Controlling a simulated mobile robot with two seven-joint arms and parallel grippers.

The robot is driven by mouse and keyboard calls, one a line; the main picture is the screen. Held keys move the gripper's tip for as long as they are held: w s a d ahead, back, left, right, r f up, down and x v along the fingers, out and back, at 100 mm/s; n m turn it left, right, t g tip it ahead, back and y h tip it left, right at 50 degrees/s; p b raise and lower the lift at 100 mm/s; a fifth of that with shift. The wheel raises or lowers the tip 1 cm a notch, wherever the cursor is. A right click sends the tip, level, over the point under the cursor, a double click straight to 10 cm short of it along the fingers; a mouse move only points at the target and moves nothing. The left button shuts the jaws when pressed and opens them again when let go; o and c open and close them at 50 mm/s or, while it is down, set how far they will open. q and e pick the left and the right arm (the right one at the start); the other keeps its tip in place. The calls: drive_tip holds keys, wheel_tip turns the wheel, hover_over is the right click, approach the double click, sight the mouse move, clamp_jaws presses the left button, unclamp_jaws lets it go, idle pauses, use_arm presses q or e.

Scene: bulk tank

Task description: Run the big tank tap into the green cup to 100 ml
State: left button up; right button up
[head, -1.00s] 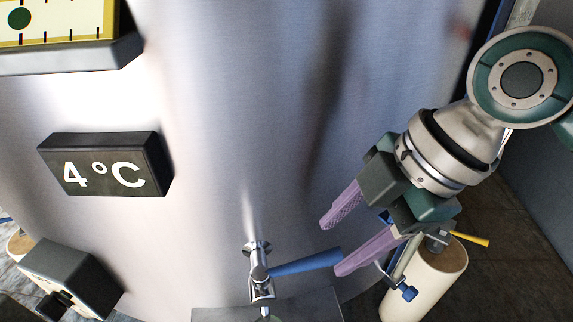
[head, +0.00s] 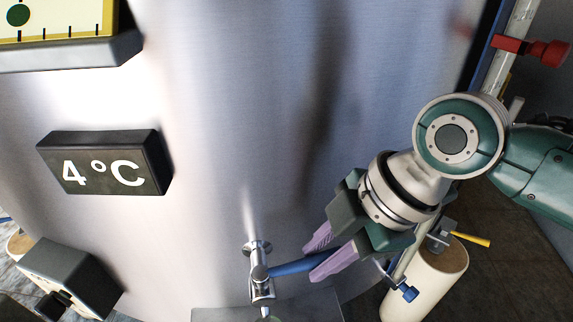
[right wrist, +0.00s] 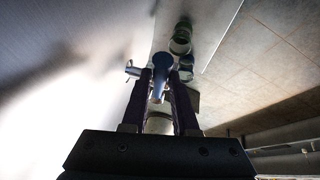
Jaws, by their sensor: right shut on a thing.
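The big tank's tap (head: 258,275) sticks out low on the steel tank wall (head: 240,120), with a blue lever (head: 288,268) pointing right. My right gripper (head: 309,264) has its purple fingers shut on the lever's outer part. In the right wrist view the blue lever (right wrist: 162,64) lies between the fingertips. Green round things (right wrist: 181,39) show past the tap there; I cannot tell which is the green cup. In the head view only a sliver of green shows below the spout at the bottom edge, so the cup's level is hidden. My left gripper is out of view.
A dark display (head: 105,162) reads 4 °C on the tank. A grey box (head: 70,277) is at lower left. A grey ledge (head: 215,314) lies below the tap. At right stand a cream cylinder (head: 428,285), a yellow-handled valve (head: 470,238) and a pipe with a red valve (head: 545,52).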

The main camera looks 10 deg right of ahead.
clamp_jaws()
idle(0.9)
